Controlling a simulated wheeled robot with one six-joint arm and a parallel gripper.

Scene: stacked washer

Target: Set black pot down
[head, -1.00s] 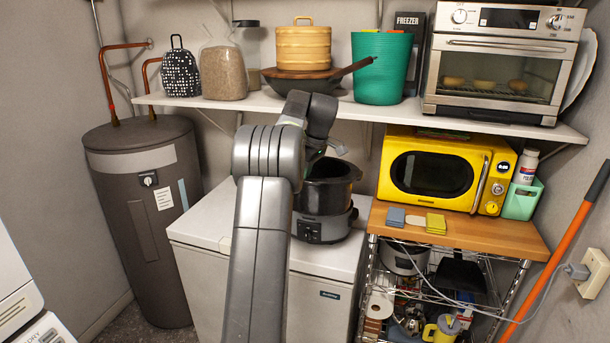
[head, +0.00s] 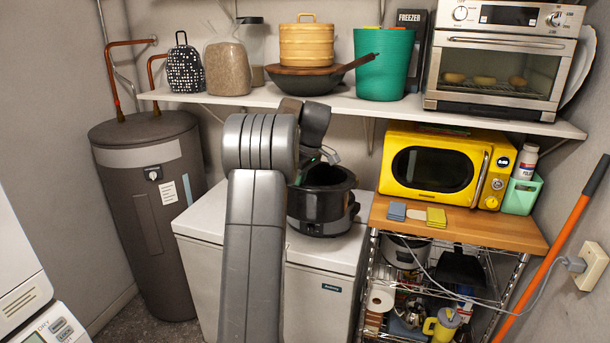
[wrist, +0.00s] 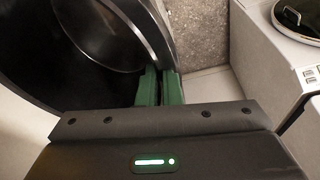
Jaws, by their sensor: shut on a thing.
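The black pot (head: 322,203) is a round, open, glossy vessel above the white chest-like appliance (head: 322,270). My gripper is mostly hidden behind my arm in the head view. In the wrist view, the green fingers of my gripper (wrist: 158,87) are closed on the rim of the pot (wrist: 62,70), which fills the left side.
A shelf (head: 235,98) with a wooden-lidded pan (head: 310,82) and a teal bin (head: 384,64) runs above. The yellow microwave (head: 436,167) stands to the right on a wooden top. A dark water heater (head: 150,215) stands left. The appliance top is clear left of my arm.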

